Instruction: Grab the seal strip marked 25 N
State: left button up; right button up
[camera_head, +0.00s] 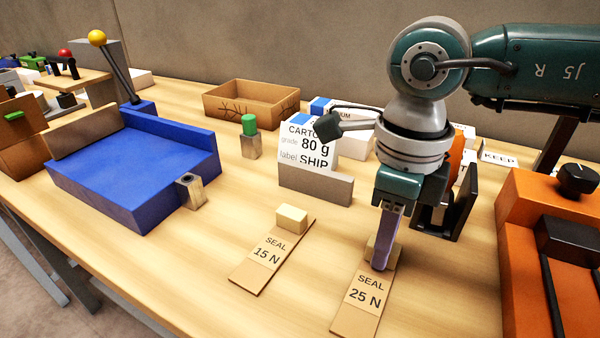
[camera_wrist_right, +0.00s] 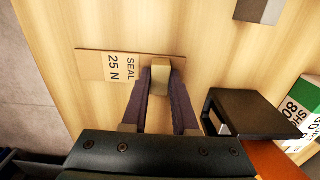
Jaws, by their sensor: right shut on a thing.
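The seal strip marked 25 N (camera_head: 358,304) is a flat tan strip with a printed label and a raised block at its far end. It lies on the table in front of my right arm. My right gripper (camera_head: 380,262) points down and is shut on the strip's block. In the right wrist view the strip (camera_wrist_right: 95,66) lies across the wood, and the fingers of my right gripper (camera_wrist_right: 161,80) stand on both sides of its block (camera_wrist_right: 160,67). The similar strip marked 15 N (camera_head: 262,262) lies apart to the left, with a pale yellow block. My left gripper is not in view.
A black holder (camera_head: 455,212) stands close behind my right gripper. An orange machine (camera_head: 552,205) is at the right. A carton sign (camera_head: 308,147) in a grey stand (camera_head: 315,187), a blue tray (camera_head: 125,175) and a brown box (camera_head: 250,106) stand farther back and left.

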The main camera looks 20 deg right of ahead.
grip_shut()
jog(key=shift+r, duration=0.15)
